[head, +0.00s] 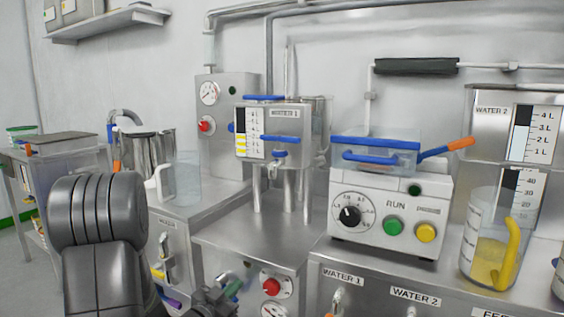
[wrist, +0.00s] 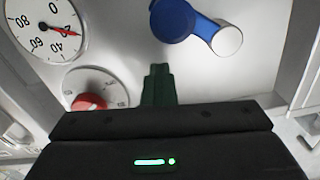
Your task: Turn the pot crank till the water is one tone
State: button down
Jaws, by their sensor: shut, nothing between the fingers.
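In the wrist view a blue crank arm (wrist: 180,20) with a pale round grip (wrist: 227,41) stands on a light metal panel. I take it to be the pot crank. My gripper (wrist: 158,75) is shut and empty, its dark green fingertips together below and left of the crank, apart from it in the picture. In the head view my gripper (head: 236,287) is low, by the front of the steel cabinet (head: 240,240). I cannot pick out the crank there. The pot's water does not show clearly in either view, so I cannot tell its tone.
A red knob (wrist: 88,102) and a round gauge (wrist: 45,28) sit close left of my fingertips. The red knob (head: 272,284) also shows in the head view.

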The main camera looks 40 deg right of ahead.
jog(key=shift+s+d+r+p, duration=0.15)
jog(key=shift+s+r+p, duration=0.2)
jog(key=shift+r, duration=0.35)
jog(key=shift+s+d+r+p, duration=0.1)
jog(key=shift+s+r+p, duration=0.25)
jog(key=shift+r, duration=0.3)
jog(key=shift+s+d+r+p, duration=0.15)
jog(key=shift+s+r+p, duration=0.2)
jog(key=shift+r, duration=0.35)
jog(key=shift+w, duration=0.1)
jog(key=c, duration=1.7)
grip_release()
jog(key=p+v, duration=0.2)
jog(key=v, duration=1.2)
jog(key=shift+d+f, duration=0.15)
